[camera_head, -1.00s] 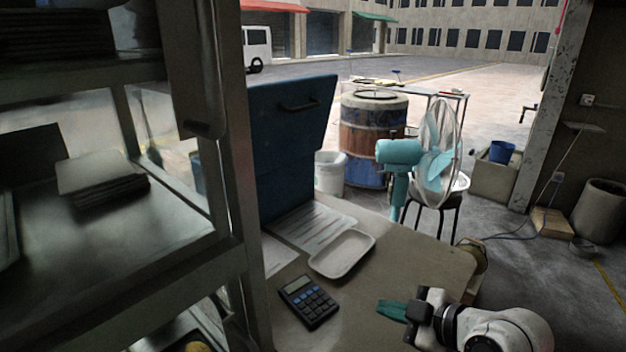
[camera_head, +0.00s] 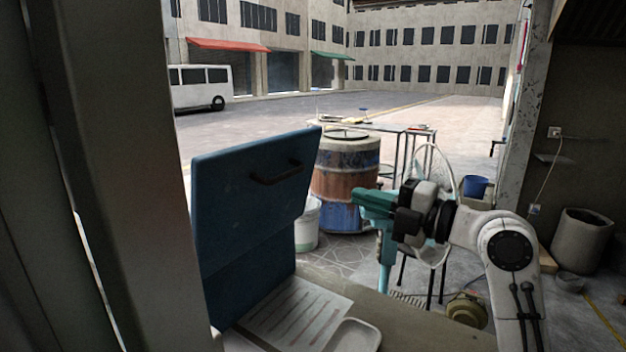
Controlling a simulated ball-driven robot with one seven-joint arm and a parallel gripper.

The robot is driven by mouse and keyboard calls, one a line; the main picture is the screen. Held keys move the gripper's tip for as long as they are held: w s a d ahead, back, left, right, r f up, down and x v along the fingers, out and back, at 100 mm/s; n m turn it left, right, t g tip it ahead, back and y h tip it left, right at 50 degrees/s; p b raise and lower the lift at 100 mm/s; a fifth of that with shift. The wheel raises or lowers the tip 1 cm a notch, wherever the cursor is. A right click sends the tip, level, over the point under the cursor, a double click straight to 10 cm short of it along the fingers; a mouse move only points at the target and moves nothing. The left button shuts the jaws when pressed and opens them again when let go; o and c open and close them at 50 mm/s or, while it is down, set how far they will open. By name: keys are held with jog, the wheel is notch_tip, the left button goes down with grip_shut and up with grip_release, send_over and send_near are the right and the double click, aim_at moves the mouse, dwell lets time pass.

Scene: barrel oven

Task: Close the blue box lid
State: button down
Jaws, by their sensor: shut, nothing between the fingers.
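The blue box (camera_head: 243,291) stands on the table at the centre left, its left part hidden behind a dark cabinet post. Its blue lid (camera_head: 228,205) is raised and tilted, with a dark handle (camera_head: 276,173) near the upper right. My gripper (camera_head: 362,203) has green fingers and is shut and empty.
The dark post (camera_head: 120,180) blocks the left side.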

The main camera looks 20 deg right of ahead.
aim_at(289, 175)
jog(key=p+x, duration=0.2)
jog(key=x, duration=1.1)
jog(key=shift+w+a, duration=0.15)
jog(key=shift+w, duration=0.2)
jog(key=shift+a+r+p, duration=0.1)
jog(key=shift+p, duration=0.2)
